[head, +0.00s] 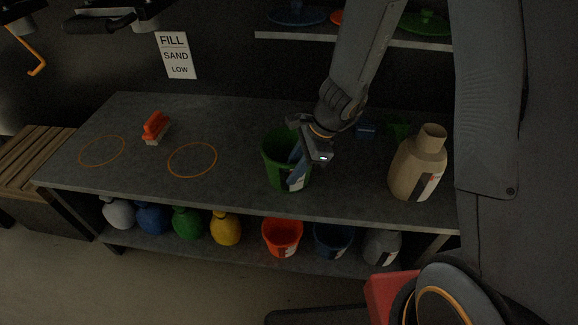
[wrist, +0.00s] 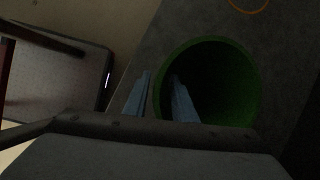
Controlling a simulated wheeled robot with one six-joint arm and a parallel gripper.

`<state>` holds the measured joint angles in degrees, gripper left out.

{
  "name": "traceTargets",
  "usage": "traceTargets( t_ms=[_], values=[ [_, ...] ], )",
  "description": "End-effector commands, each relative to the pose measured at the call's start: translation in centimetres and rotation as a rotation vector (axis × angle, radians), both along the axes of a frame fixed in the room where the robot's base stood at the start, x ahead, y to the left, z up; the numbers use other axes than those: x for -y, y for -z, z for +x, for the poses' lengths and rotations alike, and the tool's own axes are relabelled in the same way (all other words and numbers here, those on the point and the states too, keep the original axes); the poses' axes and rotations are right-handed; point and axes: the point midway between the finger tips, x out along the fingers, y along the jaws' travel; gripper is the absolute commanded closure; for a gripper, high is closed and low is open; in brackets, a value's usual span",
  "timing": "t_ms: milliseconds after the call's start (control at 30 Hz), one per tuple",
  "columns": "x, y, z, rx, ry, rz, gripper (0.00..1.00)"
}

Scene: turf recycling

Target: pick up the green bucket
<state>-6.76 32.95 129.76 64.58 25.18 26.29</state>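The green bucket (head: 273,158) stands upright on the grey workbench, right of its middle. In the wrist view the bucket (wrist: 252,85) shows its round open mouth, dark inside. My gripper (head: 295,172) is at the bucket's right side, pointing down. In the wrist view my gripper (wrist: 160,88) has its two blue-grey fingers apart on either side of the bucket's near wall, one outside and one inside the mouth. A small gap shows between the outer finger and the rim. The hidden fingertip depth is hard to tell.
The workbench (head: 225,125) also holds an orange brush (head: 155,126), two orange rings marked on its top, and a beige jug (head: 418,167) to the right. Under it, a lower shelf holds several jugs, a red bucket (head: 282,238) and a blue bucket (head: 333,241).

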Motion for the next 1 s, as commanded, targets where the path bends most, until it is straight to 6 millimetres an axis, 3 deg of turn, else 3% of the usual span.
traceTargets(
  t_ms=[67,200,1000],
  values=[
    [0.0,-0.02,0.0,0.0,0.0,0.0,0.79],
    [0.0,-0.03,-0.01,0.0,0.0,0.0,1.0],
    [0.01,-0.03,-0.03,-0.001,0.0,0.0,1.0]
  ],
)
